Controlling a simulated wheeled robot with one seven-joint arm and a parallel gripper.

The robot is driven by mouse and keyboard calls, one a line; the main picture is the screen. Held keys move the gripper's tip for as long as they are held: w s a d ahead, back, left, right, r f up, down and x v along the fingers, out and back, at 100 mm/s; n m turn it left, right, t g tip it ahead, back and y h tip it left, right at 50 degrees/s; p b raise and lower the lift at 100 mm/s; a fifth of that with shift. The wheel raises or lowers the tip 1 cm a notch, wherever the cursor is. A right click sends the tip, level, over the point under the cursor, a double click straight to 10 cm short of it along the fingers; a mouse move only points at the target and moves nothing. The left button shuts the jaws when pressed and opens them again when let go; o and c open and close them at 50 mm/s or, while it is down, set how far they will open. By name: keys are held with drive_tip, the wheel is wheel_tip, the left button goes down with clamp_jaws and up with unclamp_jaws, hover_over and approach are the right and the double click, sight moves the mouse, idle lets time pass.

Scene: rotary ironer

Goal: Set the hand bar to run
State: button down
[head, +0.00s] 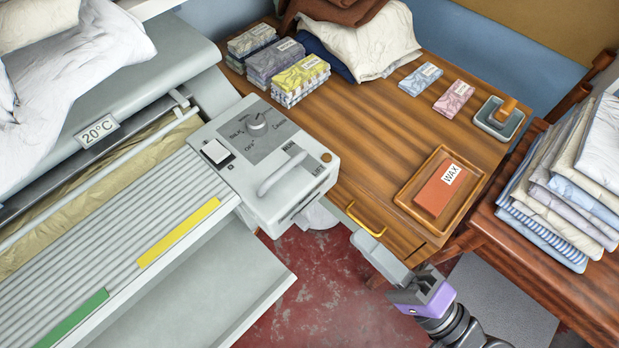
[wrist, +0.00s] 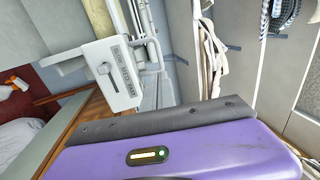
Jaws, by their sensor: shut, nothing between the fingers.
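The ironer's pale control box (head: 240,145) stands at the middle left in the head view. A grey hand bar (head: 283,173) lies slanted across its right end. A dial (head: 256,122) and a white rocker switch (head: 215,151) are on the same box. My gripper (head: 367,243) is shut and empty, to the lower right of the box and apart from the bar.
A wooden table (head: 380,130) with a yellow drawer handle (head: 366,219) stands right of the box, close to my gripper. It bears folded cloth packs and a wax tray (head: 405,195). A linen stack (head: 570,180) is at the right. Red floor (head: 310,262) shows between ironer and table.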

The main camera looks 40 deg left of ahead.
sight(290, 169)
drive_tip(key=shift+a, duration=0.1)
drive_tip(key=p+x, duration=0.3)
drive_tip(key=x, duration=1.1)
idle(0.3)
